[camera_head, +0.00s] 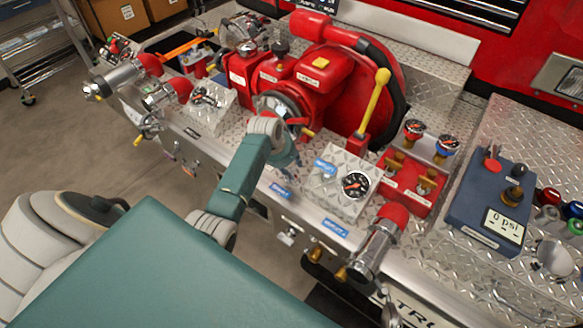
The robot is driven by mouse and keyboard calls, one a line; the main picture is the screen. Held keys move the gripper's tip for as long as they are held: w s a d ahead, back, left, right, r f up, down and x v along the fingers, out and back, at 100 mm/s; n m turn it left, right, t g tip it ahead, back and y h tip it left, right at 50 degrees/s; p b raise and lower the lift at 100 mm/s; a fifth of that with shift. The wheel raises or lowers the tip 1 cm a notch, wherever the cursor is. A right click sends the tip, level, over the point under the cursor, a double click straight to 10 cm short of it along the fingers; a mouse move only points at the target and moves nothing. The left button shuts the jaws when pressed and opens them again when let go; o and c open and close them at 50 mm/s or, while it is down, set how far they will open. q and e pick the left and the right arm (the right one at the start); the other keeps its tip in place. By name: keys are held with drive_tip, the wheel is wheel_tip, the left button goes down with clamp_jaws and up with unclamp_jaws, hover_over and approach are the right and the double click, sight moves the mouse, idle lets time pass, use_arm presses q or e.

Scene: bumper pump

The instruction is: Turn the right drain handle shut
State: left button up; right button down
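The right drain handle cannot be told for certain. Small brass fittings (316,252) and a small metal handle (288,237) sit on the bumper's front face at the lower middle, left of the red-capped metal outlet (380,240). My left gripper (288,157) is over the bumper deck, in front of the red pump (320,75). It is above and apart from those fittings. Its fingers are small, dark and partly hidden by my arm, so whether it is open or shut does not show. My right gripper is not in view.
A box with a round gauge (355,184), a red valve block (412,185) and a blue control box (490,205) stand on the deck's right. A yellow lever (374,103) rises beside the pump. Red-capped outlets (120,78) project at left. Floor (95,135) is clear at left.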

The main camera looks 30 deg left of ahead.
use_arm(q)
drive_tip(key=shift+x, duration=0.75)
drive_tip(key=shift+c, duration=0.5)
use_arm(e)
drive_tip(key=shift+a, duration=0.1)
use_arm(q)
clamp_jaws()
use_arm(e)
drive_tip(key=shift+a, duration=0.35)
